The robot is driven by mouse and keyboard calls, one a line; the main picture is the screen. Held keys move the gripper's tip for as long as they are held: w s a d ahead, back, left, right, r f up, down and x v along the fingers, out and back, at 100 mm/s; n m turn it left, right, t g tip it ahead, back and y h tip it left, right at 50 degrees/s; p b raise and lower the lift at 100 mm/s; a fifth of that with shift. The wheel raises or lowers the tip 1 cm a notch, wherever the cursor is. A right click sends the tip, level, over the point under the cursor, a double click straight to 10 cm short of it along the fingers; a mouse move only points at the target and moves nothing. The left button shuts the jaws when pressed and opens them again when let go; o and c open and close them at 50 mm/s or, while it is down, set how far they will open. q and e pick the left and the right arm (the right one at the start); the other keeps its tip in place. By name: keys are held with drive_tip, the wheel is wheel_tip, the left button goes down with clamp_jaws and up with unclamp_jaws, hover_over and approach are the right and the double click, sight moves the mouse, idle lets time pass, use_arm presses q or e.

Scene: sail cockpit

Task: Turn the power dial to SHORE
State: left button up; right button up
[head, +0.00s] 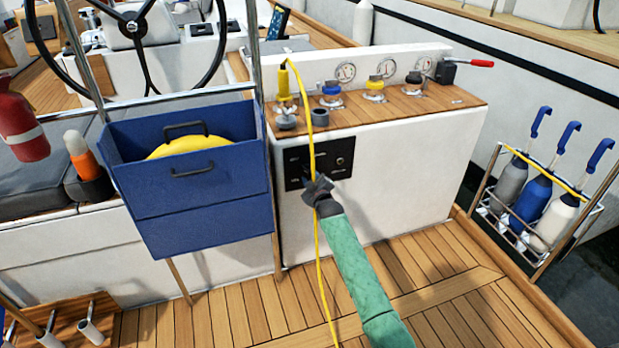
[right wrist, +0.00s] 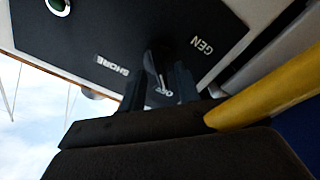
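The black power panel (head: 328,160) is on the white console's front face. In the right wrist view the panel (right wrist: 95,25) shows upside down, with the labels GEN, OFF and SHORE. The dark power dial (right wrist: 154,66) stands at the OFF label, its bar pointing towards it. My right gripper (head: 311,182) is at the panel's lower left and hides the dial in the head view. In the right wrist view its two fingers (right wrist: 158,88) are apart, one on each side of the dial; firm contact is not clear. My left gripper is not in view.
A yellow cable (head: 314,130) hangs from the console top past the panel and my right gripper; it shows large in the wrist view (right wrist: 270,98). A blue bin (head: 195,200) with a yellow coil stands close left.

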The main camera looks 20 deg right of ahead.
drive_tip(key=shift+w, duration=0.4)
clamp_jaws()
